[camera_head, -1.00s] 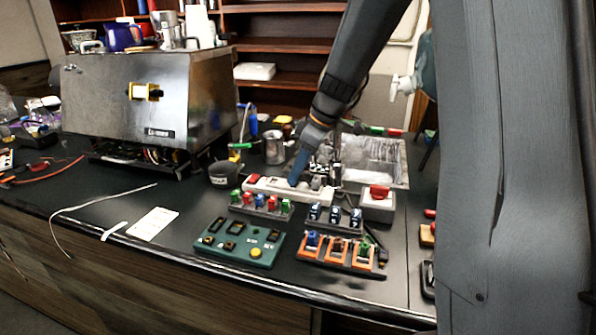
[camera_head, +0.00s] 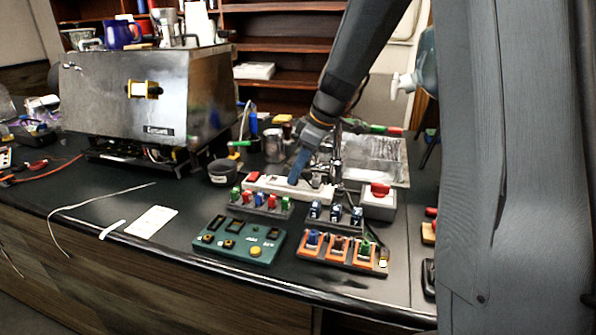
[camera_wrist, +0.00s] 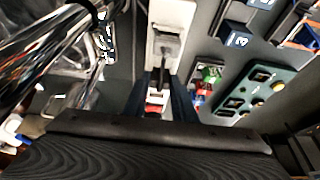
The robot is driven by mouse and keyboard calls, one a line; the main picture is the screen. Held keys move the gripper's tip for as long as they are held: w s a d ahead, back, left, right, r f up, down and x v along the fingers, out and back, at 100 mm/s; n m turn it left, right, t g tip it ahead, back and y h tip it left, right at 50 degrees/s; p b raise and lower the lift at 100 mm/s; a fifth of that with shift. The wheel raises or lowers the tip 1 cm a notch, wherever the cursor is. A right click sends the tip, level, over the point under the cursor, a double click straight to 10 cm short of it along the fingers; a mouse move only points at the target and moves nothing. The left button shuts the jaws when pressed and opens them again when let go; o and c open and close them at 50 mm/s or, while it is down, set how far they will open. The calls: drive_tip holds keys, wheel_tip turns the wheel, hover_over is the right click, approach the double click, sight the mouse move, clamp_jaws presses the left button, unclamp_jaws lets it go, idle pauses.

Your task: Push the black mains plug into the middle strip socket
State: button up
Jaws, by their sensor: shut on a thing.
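The white power strip (camera_head: 262,184) lies on the dark bench, with a red switch at its left end. My gripper (camera_head: 294,180) points down over the middle part of the strip. In the wrist view my gripper (camera_wrist: 160,82) is closed around a dark piece, which I take to be the black mains plug (camera_wrist: 160,78). The strip (camera_wrist: 172,14) runs on beyond it, with a grey plug-like block (camera_wrist: 168,45) on it. The fingers hide the contact between plug and socket, so I cannot tell whether the plug is seated.
In front of the strip are a rack of coloured parts (camera_head: 262,204), numbered blue blocks (camera_head: 335,213) and a green panel (camera_head: 240,240). A white box with a red button (camera_head: 379,203) stands to the right. A metal brewer (camera_head: 145,100) stands at back left.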

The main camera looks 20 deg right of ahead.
drive_tip(key=o, duration=1.1)
drive_tip(key=shift+r, duration=0.1)
drive_tip(key=shift+b+v, duration=0.65)
drive_tip(key=shift+v, duration=3.15)
drive_tip(key=shift+d, duration=0.15)
